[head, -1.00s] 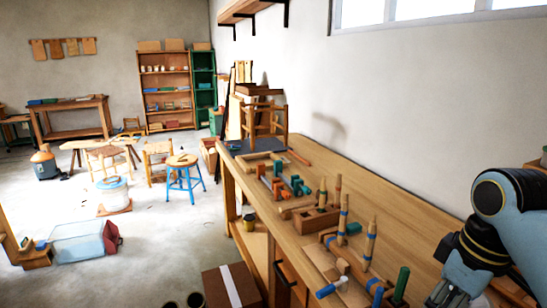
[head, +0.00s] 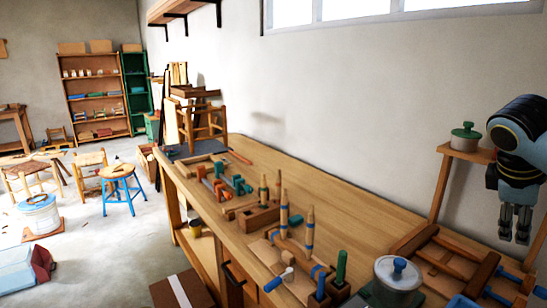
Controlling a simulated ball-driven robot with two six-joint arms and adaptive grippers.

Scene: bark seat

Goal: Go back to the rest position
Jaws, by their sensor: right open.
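My right gripper (head: 515,225) hangs from my right arm at the right edge of the head view. Its fingers point down, are apart and hold nothing. It is above the right end of the wooden workbench (head: 345,230), in front of a small wooden stand, and seems clear of the things below it. My left gripper is not in view.
A wooden frame (head: 440,262) lies on the bench under my right gripper. A grey pot with a blue knob (head: 398,275) stands at the front. A green lidded pot (head: 466,137) is on the stand. Clamps (head: 222,182) and upright tools crowd the bench's front side.

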